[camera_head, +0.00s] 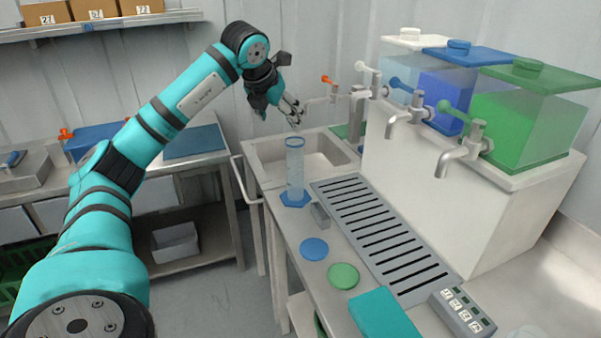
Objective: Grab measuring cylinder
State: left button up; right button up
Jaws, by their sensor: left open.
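The measuring cylinder (295,172) is clear and bluish, with a blue rim and a blue foot. It stands upright on the steel counter, in front of the sink. My left gripper (293,112) is open and empty. It appears above and behind the top of the cylinder, near the sink tap. It looks apart from the cylinder, but the exact depth gap is hard to tell. My right gripper does not show.
A slotted drain grate (372,222) lies right of the cylinder. White, blue and green tanks (525,125) with taps stand on a white block (440,210). A blue disc (314,249), a green disc (343,275), a teal block (384,314) and a keypad (462,312) lie nearer. The sink (262,150) is behind.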

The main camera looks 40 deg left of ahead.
aim_at(292, 143)
pick_arm(q)
jog(key=p+x, duration=0.1)
jog(key=x, duration=0.6)
jog(key=shift+w+d, duration=0.1)
jog(key=shift+w, duration=0.15)
jog(key=shift+w+f, duration=0.25)
jog(key=shift+f, duration=0.35)
jog(key=shift+w+a+f+p, duration=0.1)
jog(key=shift+a+f+p, duration=0.1)
jog(key=shift+p, duration=0.1)
jog(key=p+x, duration=0.1)
jog(key=x, duration=0.3)
jog(key=shift+w+a+f, duration=0.1)
jog(key=shift+w+f, duration=0.1)
jog(key=shift+f, duration=0.15)
jog(key=c, duration=0.4)
grip_shut()
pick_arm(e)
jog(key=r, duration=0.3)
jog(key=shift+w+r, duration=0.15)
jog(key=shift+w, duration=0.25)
